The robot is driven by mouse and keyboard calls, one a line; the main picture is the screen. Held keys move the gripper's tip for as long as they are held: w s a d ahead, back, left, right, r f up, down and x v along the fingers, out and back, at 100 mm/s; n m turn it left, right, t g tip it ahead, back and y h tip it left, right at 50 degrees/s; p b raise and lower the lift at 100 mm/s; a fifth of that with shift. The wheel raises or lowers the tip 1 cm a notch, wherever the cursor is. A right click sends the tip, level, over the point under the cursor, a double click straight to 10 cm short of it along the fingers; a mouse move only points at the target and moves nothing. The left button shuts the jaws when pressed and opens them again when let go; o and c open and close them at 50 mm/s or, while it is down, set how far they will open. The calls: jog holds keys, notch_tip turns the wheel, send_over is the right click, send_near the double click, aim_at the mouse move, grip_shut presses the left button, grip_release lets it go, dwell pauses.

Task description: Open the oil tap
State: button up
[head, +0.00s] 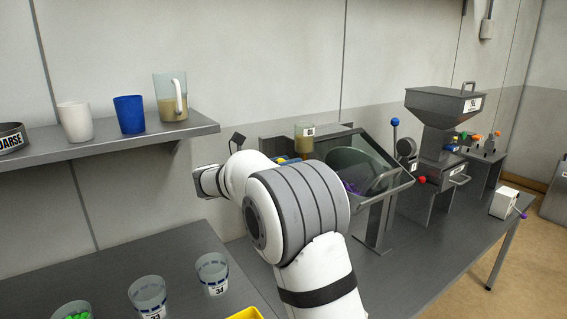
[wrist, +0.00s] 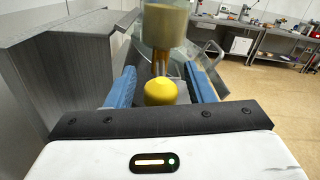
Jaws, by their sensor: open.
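The oil tap's yellow knob (wrist: 160,92) sits right between the two blue fingers of my gripper (wrist: 161,84) in the wrist view. The fingers are open, one on each side, with a visible gap to the knob. Above and behind it is a clear container of tan liquid (wrist: 165,25). In the head view the container (head: 304,142) stands at the back of the hooded machine. There my arm hides most of the tap, with only a bit of yellow and blue showing below and left of the container.
A grey metal wall (wrist: 50,80) stands close on the left in the wrist view. The tilted hood panel (head: 375,150) is right of my arm. A shelf (head: 100,148) with cups and a jug is at left. Numbered cups (head: 212,272) stand on the near table.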

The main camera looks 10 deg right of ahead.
grip_shut()
dwell(0.5)
